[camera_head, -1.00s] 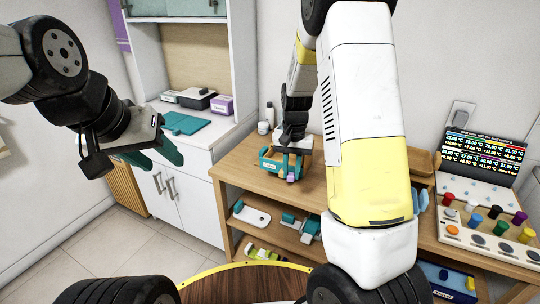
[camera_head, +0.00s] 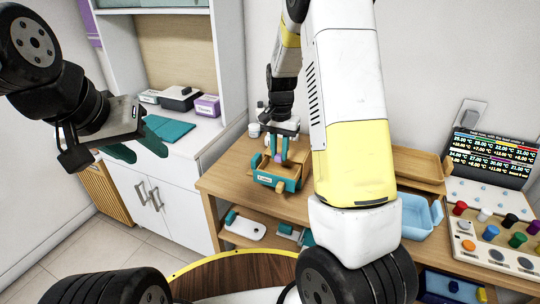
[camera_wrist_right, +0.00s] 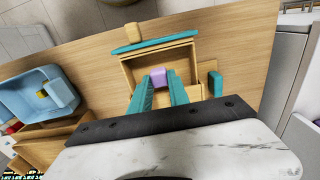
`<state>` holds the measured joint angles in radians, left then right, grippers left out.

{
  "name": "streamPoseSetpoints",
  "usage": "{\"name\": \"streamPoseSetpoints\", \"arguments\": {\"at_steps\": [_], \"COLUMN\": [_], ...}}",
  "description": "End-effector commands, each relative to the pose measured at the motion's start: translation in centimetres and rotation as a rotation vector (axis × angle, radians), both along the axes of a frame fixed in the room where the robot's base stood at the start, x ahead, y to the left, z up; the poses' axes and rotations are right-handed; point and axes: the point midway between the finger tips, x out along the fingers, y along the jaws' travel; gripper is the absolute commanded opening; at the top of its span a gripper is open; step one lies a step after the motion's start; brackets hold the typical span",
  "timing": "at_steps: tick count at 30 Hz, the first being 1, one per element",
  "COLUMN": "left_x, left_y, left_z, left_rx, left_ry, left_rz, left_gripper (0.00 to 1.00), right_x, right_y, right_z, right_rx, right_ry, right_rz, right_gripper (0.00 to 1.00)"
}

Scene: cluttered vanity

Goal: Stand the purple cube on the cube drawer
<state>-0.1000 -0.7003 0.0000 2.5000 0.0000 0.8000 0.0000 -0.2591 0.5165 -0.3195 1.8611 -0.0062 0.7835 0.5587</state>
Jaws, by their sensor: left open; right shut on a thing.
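The purple cube (camera_head: 279,157) is between the teal fingers of my right gripper (camera_head: 279,150), which is shut on it. The right wrist view shows the cube (camera_wrist_right: 158,76) at the fingertips, over the open cube drawer (camera_wrist_right: 157,45). The drawer is a wooden box with a teal front and a wooden knob; in the head view the drawer (camera_head: 277,183) lies just below the gripper on the wooden table. I cannot tell whether the cube touches it. My left gripper (camera_head: 138,151) is open and empty, away at the left near the white cabinet.
A board with coloured knobs (camera_head: 493,245) is at the far right. A tissue box (camera_head: 207,106) and teal folder (camera_head: 170,130) sit on the white cabinet.

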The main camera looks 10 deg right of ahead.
Motion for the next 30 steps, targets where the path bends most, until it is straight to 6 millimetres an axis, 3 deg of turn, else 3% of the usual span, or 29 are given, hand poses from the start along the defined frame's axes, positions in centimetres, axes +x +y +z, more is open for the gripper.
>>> {"name": "streamPoseSetpoints", "arguments": {"at_steps": [3, 10, 15, 27, 28, 30], "left_x": [0.0, 0.0, 0.0, 0.0, 0.0, 0.0], "left_y": [0.0, 0.0, 0.0, 0.0, 0.0, 0.0], "left_z": [0.0, 0.0, 0.0, 0.0, 0.0, 0.0], "left_rx": [0.000, 0.000, 0.000, 0.000, 0.000, 0.000], "left_ry": [0.000, 0.000, 0.000, 0.000, 0.000, 0.000], "left_rz": [0.000, 0.000, 0.000, 0.000, 0.000, 0.000], "left_gripper": [0.47, 0.47, 0.47, 0.47, 0.47, 0.47], "right_x": [-0.1, 0.0, -0.1, 0.0, 0.0, 0.0], "right_y": [-0.1, 0.0, 0.0, 0.0, 0.0, 0.0], "right_z": [-2.1, -3.9, -6.3, -7.0, -7.0, -6.9], "right_rx": [-0.001, 0.000, -0.001, 0.000, 0.000, 0.000], "right_ry": [0.003, 0.002, 0.003, 0.000, -0.001, -0.001], "right_rz": [-0.001, -0.002, -0.001, 0.000, 0.000, 0.000], "right_gripper": [0.00, 0.00, 0.00, 0.00, 0.27, 0.41]}}
